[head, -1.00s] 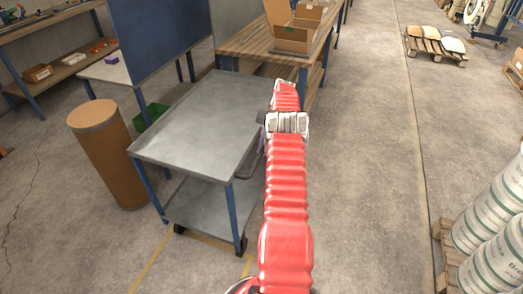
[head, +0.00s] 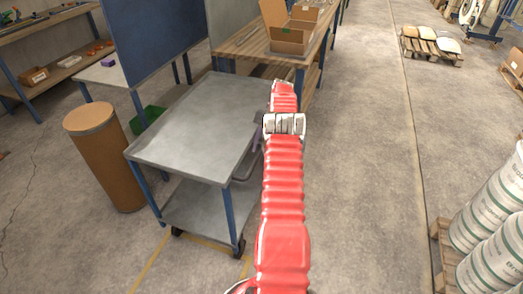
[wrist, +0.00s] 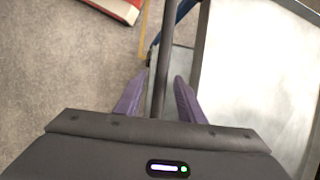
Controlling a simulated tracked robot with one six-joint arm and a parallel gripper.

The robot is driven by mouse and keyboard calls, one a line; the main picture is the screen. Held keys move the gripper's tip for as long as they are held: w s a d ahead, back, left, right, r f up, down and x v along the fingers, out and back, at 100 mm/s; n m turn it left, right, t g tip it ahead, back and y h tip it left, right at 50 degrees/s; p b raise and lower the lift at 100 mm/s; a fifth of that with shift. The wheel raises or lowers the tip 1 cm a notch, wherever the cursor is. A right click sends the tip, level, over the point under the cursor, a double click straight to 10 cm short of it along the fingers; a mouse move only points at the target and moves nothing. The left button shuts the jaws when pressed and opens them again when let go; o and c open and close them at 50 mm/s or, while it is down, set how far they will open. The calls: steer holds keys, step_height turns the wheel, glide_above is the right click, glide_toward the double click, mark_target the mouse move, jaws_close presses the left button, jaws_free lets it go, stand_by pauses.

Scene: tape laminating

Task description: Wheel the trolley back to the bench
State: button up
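The trolley (head: 190,125) has a grey metal top, a lower shelf, blue legs and black castors. It stands upright at the centre left in the head view. Its dark handle bar (head: 246,174) is on its right side, partly hidden by my arm. My gripper (head: 257,138) is beside that handle, its purple fingers mostly hidden there. In the wrist view, the fingers of my gripper (wrist: 162,76) are apart, with the handle bar (wrist: 163,45) running between them and a visible gap on each side. The wooden-topped bench (head: 232,46) stands behind the trolley.
A brown drum (head: 105,160) stands close to the trolley's left. A blue panel (head: 155,35) and a green bin (head: 150,119) are behind it. Yellow floor lines (head: 150,265) show near its castors. White buckets (head: 490,220) stand on a pallet at right. The floor between is clear.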

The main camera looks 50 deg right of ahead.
steer(key=v, duration=0.6)
steer(key=shift+d+r, duration=0.25)
steer(key=shift+r, duration=0.1)
steer(key=shift+s, duration=0.1)
stand_by(0.4)
